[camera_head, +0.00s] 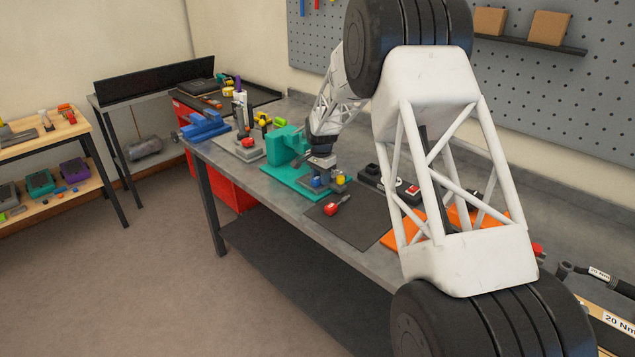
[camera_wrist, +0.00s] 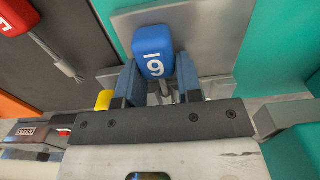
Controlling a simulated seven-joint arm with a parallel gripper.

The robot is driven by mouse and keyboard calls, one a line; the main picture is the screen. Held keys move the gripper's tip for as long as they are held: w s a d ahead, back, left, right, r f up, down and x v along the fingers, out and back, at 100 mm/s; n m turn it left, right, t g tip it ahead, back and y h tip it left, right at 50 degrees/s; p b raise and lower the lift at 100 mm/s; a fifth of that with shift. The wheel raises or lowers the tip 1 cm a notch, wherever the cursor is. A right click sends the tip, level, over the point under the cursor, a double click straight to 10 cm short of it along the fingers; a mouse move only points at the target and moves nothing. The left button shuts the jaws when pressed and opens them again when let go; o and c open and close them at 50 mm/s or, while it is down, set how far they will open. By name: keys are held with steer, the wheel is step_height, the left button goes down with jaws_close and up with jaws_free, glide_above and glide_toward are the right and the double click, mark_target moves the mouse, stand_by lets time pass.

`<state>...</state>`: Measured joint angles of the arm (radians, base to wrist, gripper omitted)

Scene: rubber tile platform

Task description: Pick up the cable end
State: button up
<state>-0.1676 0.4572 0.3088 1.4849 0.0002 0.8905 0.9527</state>
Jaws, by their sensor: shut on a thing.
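A blue cable end (camera_wrist: 153,52) with a white barred digit, 6 or 9, is between the fingers of my gripper (camera_wrist: 156,85) in the wrist view. The fingers are shut on it, and thin pale leads show below it. In the head view my gripper (camera_head: 320,165) is low over the teal fixture (camera_head: 284,176), with the blue piece (camera_head: 316,182) under it. Whether it touches the surface below is unclear. A red cable end (camera_wrist: 14,16) with frayed wire lies on the dark mat, also in the head view (camera_head: 331,208).
Yellow pieces (camera_wrist: 104,99) sit close beside the fingers. The dark mat (camera_head: 352,221) has free room around the red piece. A black box with buttons (camera_head: 405,191) and orange plates (camera_head: 405,231) stand to the right. A blue vise (camera_head: 205,126) stands at the left.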

steer(key=shift+r, duration=0.2)
steer(key=shift+r, duration=0.55)
step_height(320, 180, up, 2)
steer(key=s+d, duration=0.1)
steer(key=s, duration=0.4)
steer(key=s+r, duration=0.1)
steer(key=s, duration=0.4)
steer(key=s+d, duration=0.1)
steer(key=s, duration=0.4)
steer(key=shift+s+d+r, duration=0.25)
steer(key=shift+s+d, duration=0.05)
steer(key=shift+s, duration=0.1)
steer(key=shift+d, duration=0.1)
steer(key=shift+w+d+r+n, duration=0.3)
steer(key=shift+w+d+r, duration=0.05)
steer(key=shift+w+r, duration=0.05)
steer(key=w+d+r+n, duration=0.8)
steer(key=d+r, duration=0.4)
steer(key=shift+r, duration=0.15)
